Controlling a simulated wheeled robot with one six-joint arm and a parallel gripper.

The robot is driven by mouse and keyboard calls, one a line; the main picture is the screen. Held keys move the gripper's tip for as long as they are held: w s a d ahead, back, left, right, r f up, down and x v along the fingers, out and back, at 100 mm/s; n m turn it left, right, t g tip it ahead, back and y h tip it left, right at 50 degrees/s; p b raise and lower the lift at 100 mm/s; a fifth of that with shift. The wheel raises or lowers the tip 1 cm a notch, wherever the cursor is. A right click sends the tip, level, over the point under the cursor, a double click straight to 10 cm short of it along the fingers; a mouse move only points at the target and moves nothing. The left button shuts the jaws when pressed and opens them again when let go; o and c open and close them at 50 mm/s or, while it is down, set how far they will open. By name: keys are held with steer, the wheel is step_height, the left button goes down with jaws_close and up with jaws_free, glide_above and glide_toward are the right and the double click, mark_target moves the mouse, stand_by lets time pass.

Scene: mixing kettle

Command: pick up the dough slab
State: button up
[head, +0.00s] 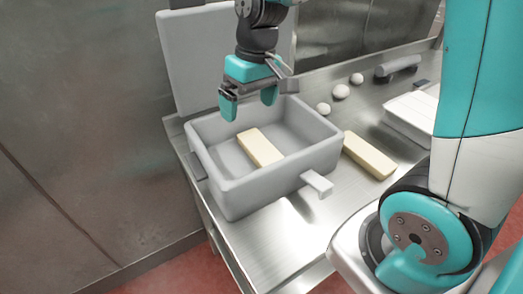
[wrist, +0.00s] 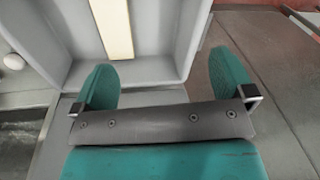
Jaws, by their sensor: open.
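A pale cream dough slab (head: 259,148) lies flat on the floor of a grey open bin (head: 250,190). It also shows in the wrist view (wrist: 111,28), at the top, left of the middle between my fingers and cut off by the frame edge. A second, similar cream slab (head: 368,156) lies on the steel table, right of the bin. My gripper (head: 249,103) is open and empty, above the back-left part of the bin and apart from both slabs. In the wrist view its two teal fingers (wrist: 165,78) are spread wide.
The bin has raised walls and a handle (head: 317,184) at the front right. A grey lid-like panel (head: 195,50) stands behind it. Small white balls (head: 341,91), a grey-handled tool (head: 397,66) and a white tray (head: 413,112) are on the steel table (head: 275,240). Bare table shows in front.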

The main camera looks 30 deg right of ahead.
steer(key=w+d+f+m+h, duration=0.2)
steer(key=w+d+f, duration=0.4)
steer(key=w+d, duration=0.15)
steer(key=p, duration=0.3)
glide_above(262, 149)
steer(key=shift+m+g, duration=0.3)
steer(key=f, duration=1)
steer(key=shift+s+d+f, duration=0.25)
steer(key=shift+d+f, duration=0.05)
steer(key=shift+d, duration=0.05)
steer(key=shift+w+a+f+p, duration=0.15)
steer(key=shift+f+p, duration=0.55)
steer(key=shift+f, duration=0.8)
steer(key=shift+w+a+f+p, duration=0.15)
steer(key=shift+f+p, duration=0.5)
steer(key=shift+f, duration=0.8)
steer(key=shift+s, duration=0.1)
steer(key=c, duration=1.3)
steer(key=shift+r, duration=0.1)
